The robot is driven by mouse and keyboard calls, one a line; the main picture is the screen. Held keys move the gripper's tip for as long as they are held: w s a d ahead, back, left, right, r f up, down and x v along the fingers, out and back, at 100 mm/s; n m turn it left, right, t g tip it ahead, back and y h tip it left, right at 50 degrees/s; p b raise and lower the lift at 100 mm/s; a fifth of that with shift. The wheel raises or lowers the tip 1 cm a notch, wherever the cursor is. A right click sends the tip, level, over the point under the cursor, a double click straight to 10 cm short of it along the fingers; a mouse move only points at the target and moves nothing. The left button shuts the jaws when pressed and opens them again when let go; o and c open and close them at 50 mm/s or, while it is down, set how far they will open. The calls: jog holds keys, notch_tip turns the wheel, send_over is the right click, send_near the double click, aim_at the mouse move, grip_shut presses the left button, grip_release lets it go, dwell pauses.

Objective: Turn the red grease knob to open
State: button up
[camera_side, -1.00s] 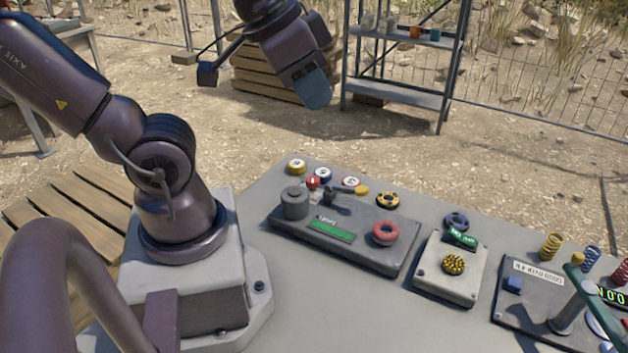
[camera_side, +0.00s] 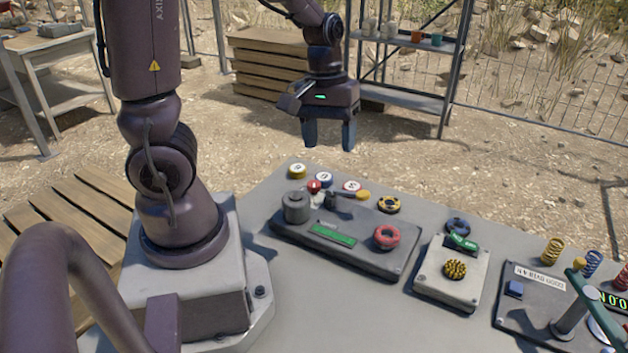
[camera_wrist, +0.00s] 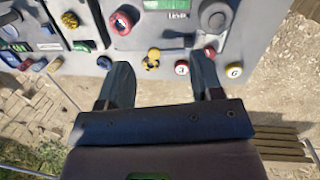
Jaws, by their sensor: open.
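The red grease knob (camera_side: 387,237) is a ring-shaped red knob on the right part of a dark grey panel (camera_side: 345,249), beside a green display (camera_side: 333,236). In the wrist view, the red knob (camera_wrist: 121,22) shows near the top, beyond the fingertips. My gripper (camera_side: 329,140) is open and empty, pointing down above the far side of the table, behind and left of the knob and apart from it. In the wrist view, my gripper's fingers (camera_wrist: 162,72) are spread wide, with nothing held between them.
A grey cylinder (camera_side: 296,207) and a dark lever (camera_side: 341,202) stand on the panel left of the knob. Numbered buttons and a yellow-black knob (camera_side: 389,204) lie behind it. A box with a yellow-black knob (camera_side: 455,269) stands to the right. Bare table shows in front.

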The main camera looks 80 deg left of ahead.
jog(key=a+f+n+g, duration=0.1)
jog(key=a+f+n, duration=0.5)
jog(key=a+n, duration=0.3)
jog(key=n+y, duration=0.2)
jog(key=n, duration=0.6)
send_over(314, 183)
jog(key=shift+t, duration=0.3)
notch_tip(314, 183, down, 13)
jog(key=shift+d+r, duration=0.1)
jog(key=shift+r, duration=0.1)
jog(key=shift+c, duration=0.2)
jog(key=c, duration=0.9)
